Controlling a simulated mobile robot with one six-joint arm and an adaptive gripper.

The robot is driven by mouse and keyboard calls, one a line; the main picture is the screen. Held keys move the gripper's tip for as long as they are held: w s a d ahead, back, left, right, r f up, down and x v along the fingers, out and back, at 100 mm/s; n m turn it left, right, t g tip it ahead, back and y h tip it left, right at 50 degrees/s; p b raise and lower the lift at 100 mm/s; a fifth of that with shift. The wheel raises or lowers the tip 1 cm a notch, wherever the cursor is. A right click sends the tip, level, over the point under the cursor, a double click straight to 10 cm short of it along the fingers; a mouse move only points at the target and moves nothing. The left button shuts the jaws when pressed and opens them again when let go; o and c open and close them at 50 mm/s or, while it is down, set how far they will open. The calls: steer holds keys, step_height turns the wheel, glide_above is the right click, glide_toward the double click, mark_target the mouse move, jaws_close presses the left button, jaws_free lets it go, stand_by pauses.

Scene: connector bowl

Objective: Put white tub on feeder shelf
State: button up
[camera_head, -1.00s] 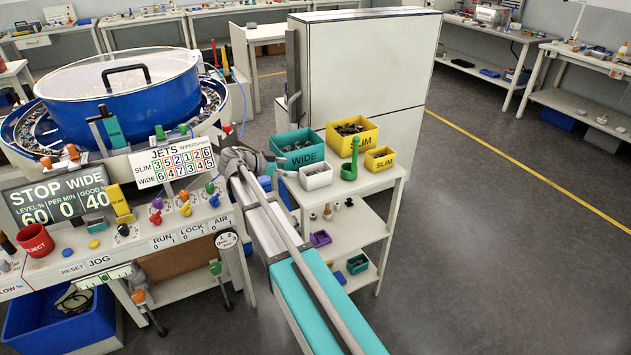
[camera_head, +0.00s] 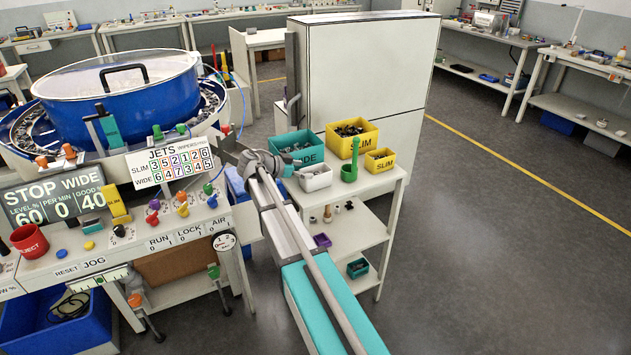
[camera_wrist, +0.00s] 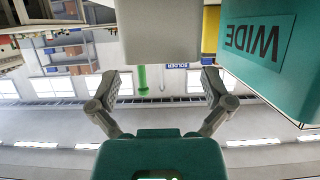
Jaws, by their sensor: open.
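The white tub (camera_head: 316,179) stands on the top of a white side table, in front of the teal WIDE bin (camera_head: 298,145). Small dark parts seem to show in it. My gripper (camera_head: 277,160) is just left of the tub. In the wrist view, which looks upside down, my gripper (camera_wrist: 163,82) has its two fingers spread with nothing between them. The white tub (camera_wrist: 160,32) shows just beyond the fingertips, and the WIDE bin (camera_wrist: 238,50) is close on the right. The blue bowl feeder (camera_head: 130,92) is at the left; I cannot tell which surface is its shelf.
A green cup with a tall handle (camera_head: 349,172) stands close to the tub's right. Yellow SLIM bins (camera_head: 352,138) are behind it and to its right. A white cabinet (camera_head: 365,75) rises behind the table. The feeder's control panel (camera_head: 160,226) has several knobs and a red REJECT cup (camera_head: 29,241).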

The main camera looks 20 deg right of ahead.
mark_target(316, 170)
steer(key=shift+b+x, duration=0.8)
steer(key=shift+x, duration=1.5)
steer(key=shift+w, duration=0.1)
steer(key=c, duration=1)
steer(key=shift+r, duration=0.1)
step_height(316, 170, up, 2)
steer(key=p, duration=0.2)
steer(key=shift+r+p, duration=0.25)
steer(key=shift+p, duration=0.15)
steer(key=s+a+r+p, duration=0.1)
steer(key=s+r+p, duration=0.2)
steer(key=s, duration=0.1)
steer(key=s+a+r+p, duration=0.1)
steer(key=s+r+p, duration=0.3)
steer(key=s, duration=0.1)
steer(key=s+a+r+p, duration=0.2)
steer(key=s+r+p, duration=0.1)
steer(key=s, duration=0.1)
steer(key=shift+s+a+r, duration=0.1)
steer(key=shift+s+r, duration=0.05)
steer(key=shift+s, duration=0.05)
